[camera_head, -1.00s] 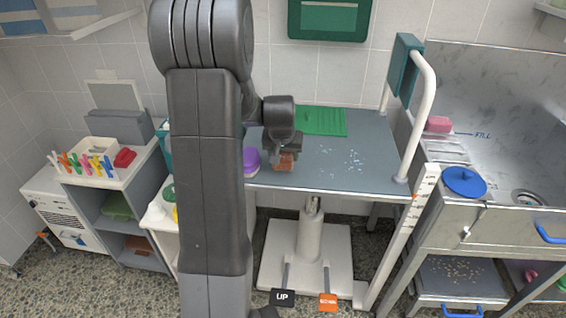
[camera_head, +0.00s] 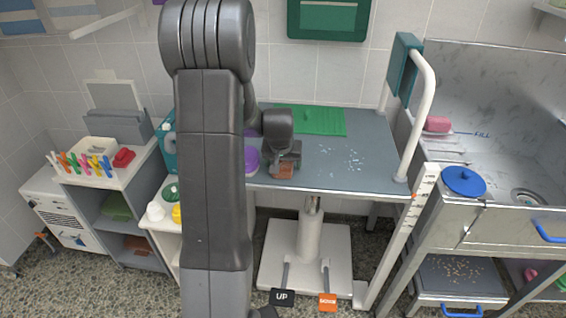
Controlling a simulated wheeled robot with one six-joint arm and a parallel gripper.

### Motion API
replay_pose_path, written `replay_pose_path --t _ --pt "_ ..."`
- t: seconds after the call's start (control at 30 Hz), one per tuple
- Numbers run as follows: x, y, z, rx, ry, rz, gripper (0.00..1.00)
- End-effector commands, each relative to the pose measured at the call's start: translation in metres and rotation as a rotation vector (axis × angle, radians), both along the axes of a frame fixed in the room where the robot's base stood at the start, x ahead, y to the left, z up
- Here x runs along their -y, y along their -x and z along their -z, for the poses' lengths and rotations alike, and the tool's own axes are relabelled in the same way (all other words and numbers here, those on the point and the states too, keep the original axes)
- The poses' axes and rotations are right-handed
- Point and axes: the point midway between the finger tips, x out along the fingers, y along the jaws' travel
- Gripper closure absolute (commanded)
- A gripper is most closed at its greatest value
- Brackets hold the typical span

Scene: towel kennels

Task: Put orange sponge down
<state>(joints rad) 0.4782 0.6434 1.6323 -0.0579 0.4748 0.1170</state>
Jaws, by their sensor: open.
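The orange sponge (camera_head: 284,171) is at the front left part of the grey table top (camera_head: 375,178), near its front edge. My gripper (camera_head: 284,165) is directly over the sponge, pointing down, with its jaws open around or just above it. The fingers hide part of the sponge. I cannot tell whether the fingers still touch it.
A purple round object (camera_head: 251,160) lies just left of my gripper, partly behind my arm. A green mat (camera_head: 322,121) lies at the table's back. White bits (camera_head: 345,158) are scattered mid-table. A white rail (camera_head: 425,110) stands at the right end. The table's right part is otherwise clear.

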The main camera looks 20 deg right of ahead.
Motion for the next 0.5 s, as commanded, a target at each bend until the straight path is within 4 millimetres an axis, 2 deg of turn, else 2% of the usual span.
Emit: replay_pose_path --t 0.17,0.5 --pt "-0.002 0.004 -0.016 0.003 0.002 0.0 0.23" --pt "-0.016 0.025 -0.077 0.005 0.001 0.001 0.23"
